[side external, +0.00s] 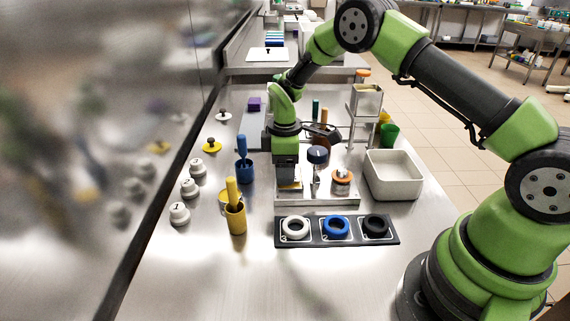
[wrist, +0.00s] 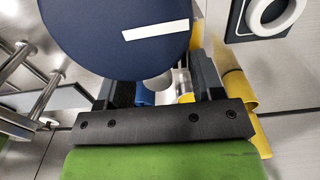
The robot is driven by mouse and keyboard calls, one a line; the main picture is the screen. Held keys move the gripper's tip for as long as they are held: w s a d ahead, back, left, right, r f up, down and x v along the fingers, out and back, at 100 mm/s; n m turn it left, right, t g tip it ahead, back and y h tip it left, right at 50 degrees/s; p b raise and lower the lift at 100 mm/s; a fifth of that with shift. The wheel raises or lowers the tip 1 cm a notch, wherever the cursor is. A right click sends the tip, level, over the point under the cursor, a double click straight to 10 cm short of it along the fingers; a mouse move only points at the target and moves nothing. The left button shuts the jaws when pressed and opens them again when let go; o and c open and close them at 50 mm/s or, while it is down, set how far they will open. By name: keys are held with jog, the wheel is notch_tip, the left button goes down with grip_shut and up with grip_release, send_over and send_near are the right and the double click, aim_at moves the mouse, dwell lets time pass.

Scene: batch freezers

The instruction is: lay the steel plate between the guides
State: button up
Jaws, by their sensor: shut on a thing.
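My gripper (side external: 289,184) points down at the left end of a low steel stand (side external: 318,201) in the side view. It is shut on a pale, flat piece (side external: 287,173), which I take to be the steel plate; the fingers hide most of it. In the wrist view my gripper (wrist: 165,88) has its fingers apart, with a dark blue disc (wrist: 110,35) with a white stripe covering much of the space before them. This looks like the dark blue knob (side external: 317,154) just right of my gripper. I cannot make out the guides or whether the plate touches the stand.
An orange-topped knob (side external: 342,176) stands on the stand's right. A black tray (side external: 283,239) with white, blue and black rings lies in front. A white bin (side external: 394,188) is at right. Yellow (side external: 236,217) and blue (side external: 244,171) holders and several numbered white knobs (side external: 180,214) stand at left.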

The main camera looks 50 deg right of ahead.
dwell(0.3)
jog(key=o, duration=1.2)
jog(key=shift+r, duration=3.5)
